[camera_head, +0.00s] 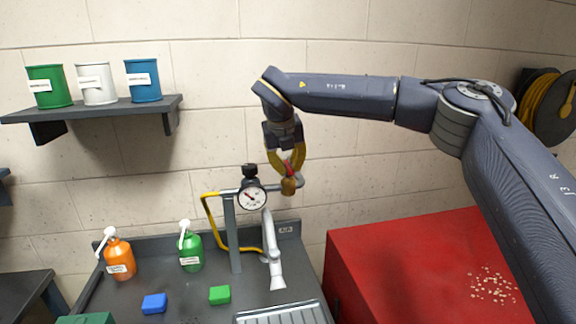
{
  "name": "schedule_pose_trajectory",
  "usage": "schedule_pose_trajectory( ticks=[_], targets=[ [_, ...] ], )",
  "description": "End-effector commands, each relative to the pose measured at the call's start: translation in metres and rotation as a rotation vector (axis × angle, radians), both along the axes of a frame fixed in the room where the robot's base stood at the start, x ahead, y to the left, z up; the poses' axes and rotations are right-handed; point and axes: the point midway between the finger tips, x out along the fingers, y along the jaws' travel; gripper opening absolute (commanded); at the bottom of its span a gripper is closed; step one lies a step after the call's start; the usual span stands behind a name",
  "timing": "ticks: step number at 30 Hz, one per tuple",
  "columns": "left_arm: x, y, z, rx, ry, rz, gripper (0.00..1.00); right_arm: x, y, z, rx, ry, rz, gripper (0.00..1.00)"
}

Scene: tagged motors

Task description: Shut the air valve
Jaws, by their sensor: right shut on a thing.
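The air valve (289,187) is a small brass body on the grey pipe, to the right of a round gauge (253,197). Its red handle (288,168) rises from the brass body and leans a little to the left. My right gripper (287,168), with yellow fingers, points down from above and is shut on the red handle. The fingers hide part of the handle. My left gripper is out of view.
A grey post (232,235) carries the pipe, with a yellow hose (211,215) beside it. An orange bottle (119,258), a green bottle (191,250), a blue block (154,303) and a green block (220,295) stand on the dark bench. A red cabinet (390,260) is at right.

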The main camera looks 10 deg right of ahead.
Motion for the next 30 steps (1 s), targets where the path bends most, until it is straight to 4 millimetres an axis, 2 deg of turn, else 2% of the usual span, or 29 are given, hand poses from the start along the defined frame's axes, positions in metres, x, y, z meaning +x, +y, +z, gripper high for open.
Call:
schedule_pose_trajectory(
  ticks=[7, 8, 13, 23, 30],
  targets=[
    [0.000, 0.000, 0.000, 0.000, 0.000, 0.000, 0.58, -0.001, 0.000, -0.002, -0.001, 0.005, 0.000, 0.00],
    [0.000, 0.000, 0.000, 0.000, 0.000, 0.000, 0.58, -0.001, 0.000, -0.002, -0.001, 0.005, 0.000, 0.18],
    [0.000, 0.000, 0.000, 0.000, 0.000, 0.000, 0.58, -0.001, 0.000, -0.001, 0.000, 0.003, 0.001, 0.37],
    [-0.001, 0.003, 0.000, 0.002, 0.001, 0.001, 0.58, -0.001, 0.001, 0.003, 0.001, 0.000, 0.001, 0.38],
    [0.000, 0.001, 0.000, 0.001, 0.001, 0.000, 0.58, -0.013, 0.005, 0.031, 0.000, -0.003, 0.001, 0.38]
  ],
)
